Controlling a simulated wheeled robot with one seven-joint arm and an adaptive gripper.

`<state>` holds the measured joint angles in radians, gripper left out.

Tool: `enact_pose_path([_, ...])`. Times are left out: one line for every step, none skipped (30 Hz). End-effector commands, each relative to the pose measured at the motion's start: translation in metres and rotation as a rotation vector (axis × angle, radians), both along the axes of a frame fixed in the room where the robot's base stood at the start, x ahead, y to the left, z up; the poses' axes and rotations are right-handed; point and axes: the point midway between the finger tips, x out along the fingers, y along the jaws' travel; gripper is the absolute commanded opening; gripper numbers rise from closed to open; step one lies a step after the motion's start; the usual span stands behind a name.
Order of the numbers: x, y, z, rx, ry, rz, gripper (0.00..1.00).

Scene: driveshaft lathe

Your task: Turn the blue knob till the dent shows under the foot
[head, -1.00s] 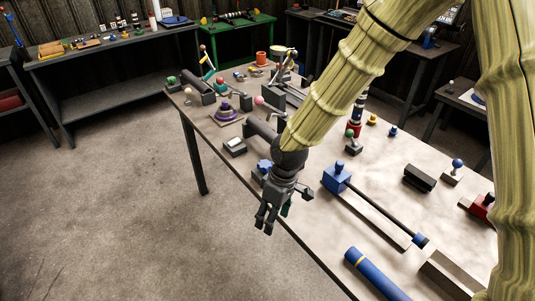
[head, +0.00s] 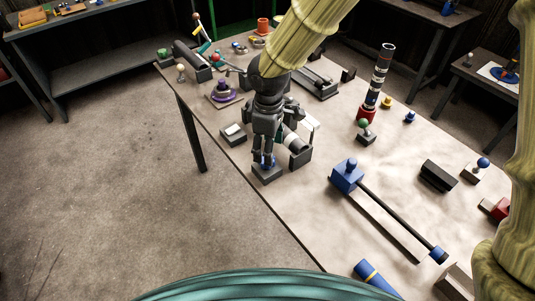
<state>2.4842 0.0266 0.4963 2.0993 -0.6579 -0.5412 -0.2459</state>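The blue knob (head: 268,160) sits on a small grey block (head: 267,174) near the table's left edge. My gripper (head: 265,157) points down right over it, with its fingers at the knob and covering most of it. I cannot tell whether the fingers press on it or only stand around it. Behind and to the right of the gripper is a grey stand (head: 301,156) with a pale cylinder (head: 296,142), partly hidden by my gripper. No dent or foot can be made out.
A blue block with a long dark rod (head: 385,205) lies to the right on the table (head: 300,205). A small grey box with a pale top (head: 233,133) and a purple ringed piece (head: 222,92) stand to the left and behind. A banded column (head: 378,75) stands farther back.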

Motion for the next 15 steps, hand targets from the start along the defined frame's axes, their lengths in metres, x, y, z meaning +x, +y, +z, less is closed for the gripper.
enact_pose_path([0.004, 0.0, -0.01, -0.001, 0.008, 0.0, 0.63])
enact_pose_path([0.006, 0.001, -0.015, -0.001, 0.009, 0.0, 0.63])
enact_pose_path([0.008, 0.001, -0.023, 0.0, 0.011, 0.0, 0.63])
enact_pose_path([0.009, 0.001, -0.028, -0.001, 0.012, 0.001, 0.63])
enact_pose_path([0.01, 0.001, -0.032, -0.001, 0.012, 0.002, 0.63])
enact_pose_path([0.01, 0.002, -0.038, 0.001, 0.014, 0.002, 0.63])
enact_pose_path([0.011, 0.002, -0.041, 0.0, 0.013, 0.002, 0.63])
enact_pose_path([0.011, 0.002, -0.045, 0.0, 0.013, 0.002, 0.63])
enact_pose_path([0.011, 0.002, -0.048, 0.0, 0.012, 0.001, 0.63])
enact_pose_path([0.01, 0.002, -0.05, 0.0, 0.011, 0.001, 0.63])
enact_pose_path([0.009, 0.002, -0.052, 0.0, 0.009, 0.002, 0.63])
enact_pose_path([0.008, 0.002, -0.054, 0.001, 0.008, 0.002, 0.63])
enact_pose_path([0.008, 0.002, -0.055, 0.0, 0.007, 0.003, 0.63])
enact_pose_path([0.008, 0.002, -0.056, 0.0, 0.007, 0.002, 0.63])
enact_pose_path([0.009, 0.002, -0.058, 0.001, 0.008, 0.002, 0.63])
